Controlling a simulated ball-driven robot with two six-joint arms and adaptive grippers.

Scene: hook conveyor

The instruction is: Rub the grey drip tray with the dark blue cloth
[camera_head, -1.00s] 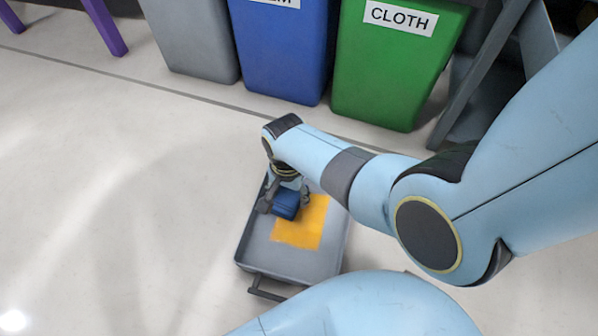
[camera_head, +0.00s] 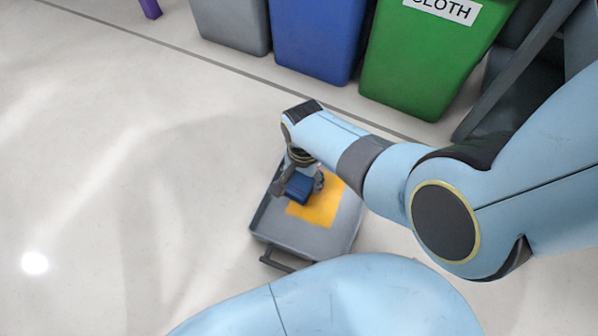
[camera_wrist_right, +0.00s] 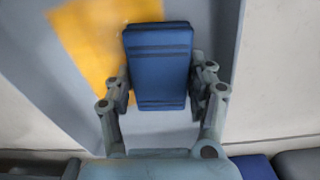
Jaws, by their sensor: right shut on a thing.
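The grey drip tray (camera_head: 282,236) lies on the floor, with a yellow-orange patch (camera_head: 318,208) on its bottom. The dark blue cloth (camera_head: 299,188) is a folded pad with darker stripes, seen in the right wrist view (camera_wrist_right: 158,66). My right gripper (camera_head: 298,184) is shut on the cloth, one finger on each side in the wrist view (camera_wrist_right: 160,88). It holds the cloth over the tray, at the patch's left edge in the head view. I cannot tell whether the cloth touches the tray's bottom.
Grey (camera_head: 232,24), blue (camera_head: 318,40) and green (camera_head: 425,60) bins stand behind the tray; the green one is labelled CLOTH. A dark grey frame (camera_head: 515,70) stands at the right. The floor (camera_head: 110,190) to the left is clear.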

